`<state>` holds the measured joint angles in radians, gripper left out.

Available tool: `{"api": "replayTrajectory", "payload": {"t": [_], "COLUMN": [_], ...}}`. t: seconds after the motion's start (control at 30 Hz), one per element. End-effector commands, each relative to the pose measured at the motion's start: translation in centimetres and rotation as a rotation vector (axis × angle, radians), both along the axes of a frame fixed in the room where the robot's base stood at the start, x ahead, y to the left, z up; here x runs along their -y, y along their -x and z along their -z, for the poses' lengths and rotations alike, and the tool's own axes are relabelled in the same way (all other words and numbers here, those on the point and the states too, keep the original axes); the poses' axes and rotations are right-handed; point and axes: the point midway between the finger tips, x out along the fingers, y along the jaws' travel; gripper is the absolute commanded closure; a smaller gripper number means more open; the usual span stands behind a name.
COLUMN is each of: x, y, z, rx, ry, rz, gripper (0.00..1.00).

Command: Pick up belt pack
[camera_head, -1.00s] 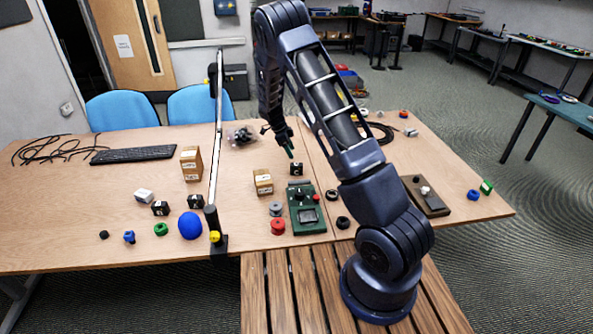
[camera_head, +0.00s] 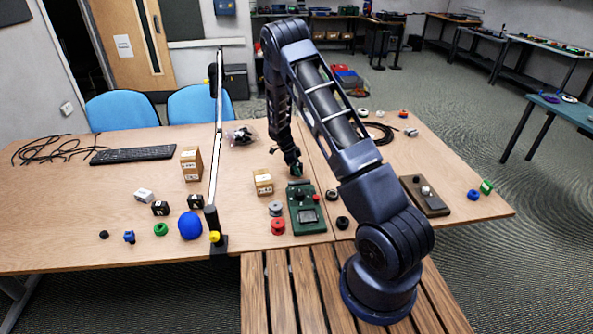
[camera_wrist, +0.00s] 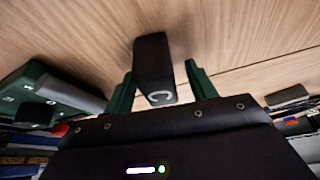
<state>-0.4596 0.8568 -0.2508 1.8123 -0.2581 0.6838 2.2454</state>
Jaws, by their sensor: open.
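A small black box marked with a white C, which I take to be the belt pack (camera_wrist: 152,60), stands on the table between the green fingers of my gripper (camera_wrist: 160,70) in the wrist view. The fingers are open, one on each side of it, with a visible gap at least on the right. In the head view my gripper (camera_head: 296,170) is low over the table, just behind the green device, and it hides most of the box.
The green device (camera_head: 307,214) is close in front of my gripper; it also shows at the left of the wrist view (camera_wrist: 40,85). A cardboard box (camera_head: 263,182) is just left. Grey (camera_head: 276,208) and red (camera_head: 278,226) spools, black rings (camera_head: 343,222) and an upright pole (camera_head: 214,170) stand nearby.

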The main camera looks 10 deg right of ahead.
Motion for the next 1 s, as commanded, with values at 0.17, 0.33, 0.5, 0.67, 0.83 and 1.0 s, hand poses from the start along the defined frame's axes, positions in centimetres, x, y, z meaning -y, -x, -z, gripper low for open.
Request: {"api": "replayTrajectory", "payload": {"t": [0.17, 0.33, 0.5, 0.67, 0.83, 1.0], "x": [0.1, 0.1, 0.1, 0.1, 0.1, 0.1], "y": [0.0, 0.0, 0.0, 0.0, 0.0, -0.1], "z": [0.4, 0.4, 0.4, 0.4, 0.1, -1.8], "rx": [0.001, 0.001, 0.001, 0.001, 0.002, 0.003], "ry": [-0.001, -0.001, -0.001, -0.001, -0.001, 0.0], "rz": [0.0, 0.0, 0.0, 0.0, -0.001, 0.0], "gripper": [0.44, 0.57, 0.91, 0.96, 0.96, 0.96]}}
